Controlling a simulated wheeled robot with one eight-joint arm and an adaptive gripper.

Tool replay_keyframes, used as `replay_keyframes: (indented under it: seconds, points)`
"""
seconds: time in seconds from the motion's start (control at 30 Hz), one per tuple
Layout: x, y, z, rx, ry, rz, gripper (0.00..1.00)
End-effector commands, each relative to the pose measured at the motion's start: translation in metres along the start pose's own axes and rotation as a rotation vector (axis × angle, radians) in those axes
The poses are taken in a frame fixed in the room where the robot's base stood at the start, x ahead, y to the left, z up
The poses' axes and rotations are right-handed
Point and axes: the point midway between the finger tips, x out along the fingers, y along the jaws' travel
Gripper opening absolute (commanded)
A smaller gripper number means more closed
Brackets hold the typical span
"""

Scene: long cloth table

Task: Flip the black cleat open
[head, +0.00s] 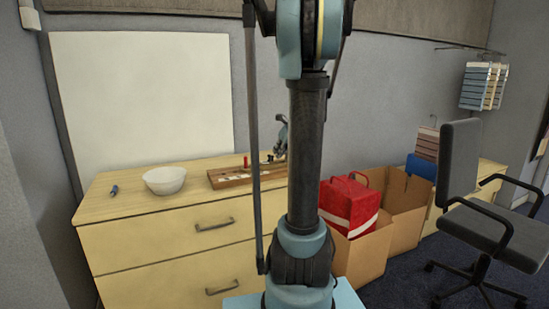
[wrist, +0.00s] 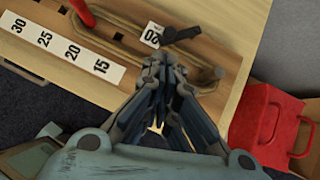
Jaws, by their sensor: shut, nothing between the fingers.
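The black cleat (wrist: 182,34) is a small dark bar on a wooden board (wrist: 215,58), at the top middle of the wrist view. It lies at a slant beside a white number label, and a tan cord or rail runs close by. My gripper (wrist: 165,62) is shut and empty, its fingertips just below the cleat in the picture. I cannot tell whether they touch the board. In the head view the board (head: 228,181) lies on the dresser, with my gripper (head: 281,140) above its right end, partly behind my arm. The cleat is too small there to make out clearly.
A red peg (wrist: 82,12) stands on the board, near a strip of number labels (wrist: 70,49). A white bowl (head: 165,180) and a blue marker (head: 114,190) are on the dresser's left. A red bag (head: 347,202) sits in a cardboard box right of the dresser.

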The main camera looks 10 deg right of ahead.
Motion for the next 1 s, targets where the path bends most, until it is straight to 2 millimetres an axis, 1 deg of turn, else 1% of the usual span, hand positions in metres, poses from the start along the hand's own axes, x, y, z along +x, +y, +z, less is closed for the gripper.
replay_keyframes:
  seconds: [0.03, 0.3, 0.5, 0.67, 1.0]
  points:
    - [-0.009, 0.002, 0.000, 0.000, 0.000, 0.000, 0.00]
    - [-0.049, 0.005, 0.001, -0.002, 0.000, 0.003, 0.00]
    - [-0.068, 0.004, 0.001, -0.002, 0.000, 0.002, 0.00]
    - [-0.073, 0.004, 0.000, -0.002, 0.000, 0.002, 0.00]
    - [-0.073, 0.002, 0.000, -0.003, 0.001, 0.003, 0.00]
